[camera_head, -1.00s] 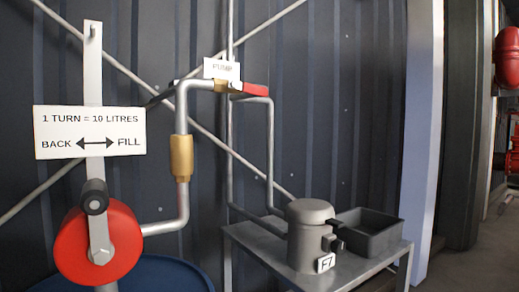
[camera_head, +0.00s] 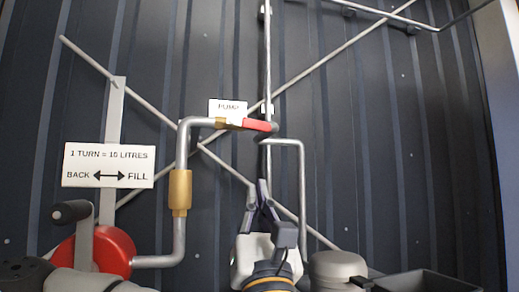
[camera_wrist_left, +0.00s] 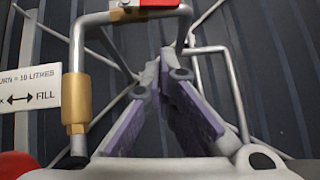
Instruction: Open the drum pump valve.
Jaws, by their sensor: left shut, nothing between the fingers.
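The drum pump valve is a brass body (camera_head: 230,123) with a red lever (camera_head: 258,125) at the top of a grey pipe, under a PUMP sign (camera_head: 228,108). The lever points right, roughly in line with the short horizontal pipe. My left gripper (camera_head: 262,184) is below the lever and apart from it, pointing up with its fingers shut and empty. In the left wrist view the shut fingers (camera_wrist_left: 164,58) point toward the pipes, and the red lever (camera_wrist_left: 158,3) is cut off at the top edge. My right gripper is not in view.
A red pump wheel (camera_head: 112,250) with a black-knobbed crank (camera_head: 72,212) stands at the lower left, beneath a "1 TURN = 10 LITRES" sign (camera_head: 108,166). A bent grey pipe (camera_head: 302,190) runs right of my gripper. A grey canister (camera_head: 337,264) and dark tray (camera_head: 425,281) are lower right.

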